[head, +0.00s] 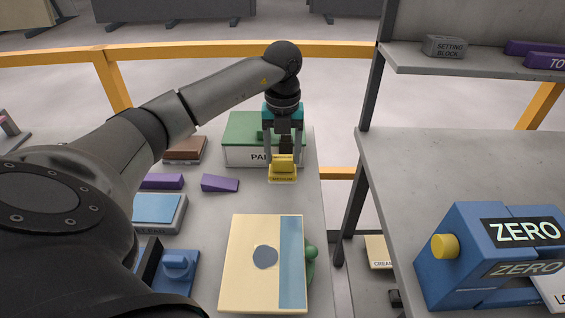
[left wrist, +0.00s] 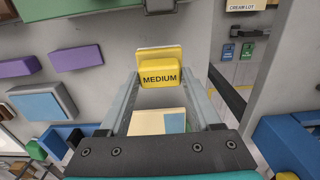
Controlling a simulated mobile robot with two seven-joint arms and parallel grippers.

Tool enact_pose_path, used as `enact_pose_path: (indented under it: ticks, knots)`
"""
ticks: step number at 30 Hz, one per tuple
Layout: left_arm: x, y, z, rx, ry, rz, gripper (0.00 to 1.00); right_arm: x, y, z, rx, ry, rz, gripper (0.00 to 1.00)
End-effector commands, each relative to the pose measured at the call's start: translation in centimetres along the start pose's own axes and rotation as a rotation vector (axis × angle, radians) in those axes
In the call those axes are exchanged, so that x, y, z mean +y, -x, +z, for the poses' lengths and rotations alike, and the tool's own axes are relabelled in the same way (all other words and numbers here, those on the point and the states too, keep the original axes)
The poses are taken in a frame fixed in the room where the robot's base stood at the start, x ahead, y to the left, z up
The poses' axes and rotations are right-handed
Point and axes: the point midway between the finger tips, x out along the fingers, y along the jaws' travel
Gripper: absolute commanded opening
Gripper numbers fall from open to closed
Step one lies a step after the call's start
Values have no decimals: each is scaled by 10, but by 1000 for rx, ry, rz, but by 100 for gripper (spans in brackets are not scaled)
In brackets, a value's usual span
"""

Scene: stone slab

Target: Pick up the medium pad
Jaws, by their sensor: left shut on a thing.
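The medium pad (head: 283,174) is a small yellow block with a raised grip and a wider base, near the right edge of the grey stone slab. In the left wrist view the pad (left wrist: 159,77) shows its MEDIUM label between the fingertips. My left gripper (head: 284,157) comes down from above, shut on the pad's raised grip; it also shows in the left wrist view (left wrist: 160,85). I cannot tell whether the pad's base touches the slab. My right gripper is in neither view.
A green-topped box (head: 235,145) stands just behind the pad. Purple wedges (head: 220,183), a blue-topped block (head: 158,211) and a blue handled block (head: 178,268) lie left. A cream board with a blue strip (head: 245,290) lies in front. A shelf with a blue ZERO device (head: 465,260) stands right.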

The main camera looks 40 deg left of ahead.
Motion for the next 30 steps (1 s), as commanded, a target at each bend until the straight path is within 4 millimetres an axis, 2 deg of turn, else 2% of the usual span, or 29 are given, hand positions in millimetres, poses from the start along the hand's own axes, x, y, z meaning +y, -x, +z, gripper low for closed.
enact_pose_path:
  ticks: [1,6,9,13,19,30]
  knots:
    - [0,19,2,-7,1,-2,0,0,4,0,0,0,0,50]
    - [0,73,1,-7,0,-4,0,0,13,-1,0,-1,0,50]
    - [0,101,1,-5,0,-4,0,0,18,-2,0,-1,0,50]
    - [0,129,1,-4,0,-2,0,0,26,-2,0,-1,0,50]
    - [0,149,0,-2,1,0,0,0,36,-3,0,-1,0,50]
    - [0,153,0,0,1,0,0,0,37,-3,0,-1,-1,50]
